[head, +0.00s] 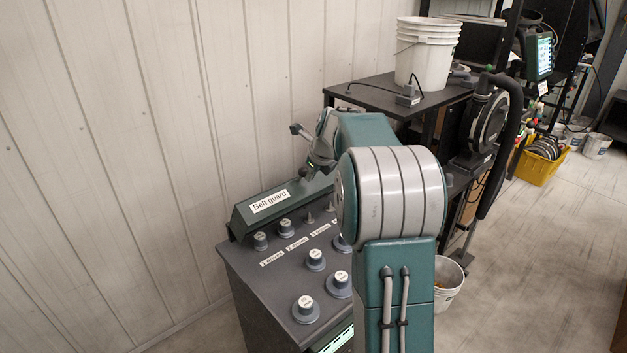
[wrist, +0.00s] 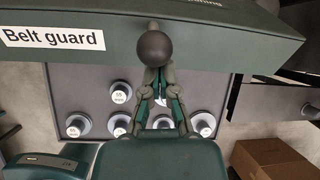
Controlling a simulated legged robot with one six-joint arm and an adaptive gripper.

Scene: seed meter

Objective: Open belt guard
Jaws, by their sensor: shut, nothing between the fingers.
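The belt guard (head: 275,204) is a long dark green cover with a white "Belt guard" label, lying along the wall side of the grey console. In the wrist view the guard (wrist: 215,40) spans the top, and its dark ball knob (wrist: 155,47) stands out near the middle. The knob (head: 303,172) also shows in the head view, beside my gripper (head: 314,164). In the wrist view my gripper (wrist: 159,76) is shut and empty, its fingertips just below the knob. I cannot tell whether they touch it. My arm hides the right end of the guard in the head view.
The console top (head: 278,257) carries several grey knobs with white caps and small labels. A black table (head: 372,93) with stacked white buckets (head: 427,52) stands behind my arm. A cardboard box (wrist: 272,158) is at lower right in the wrist view. Open floor (head: 545,235) lies right.

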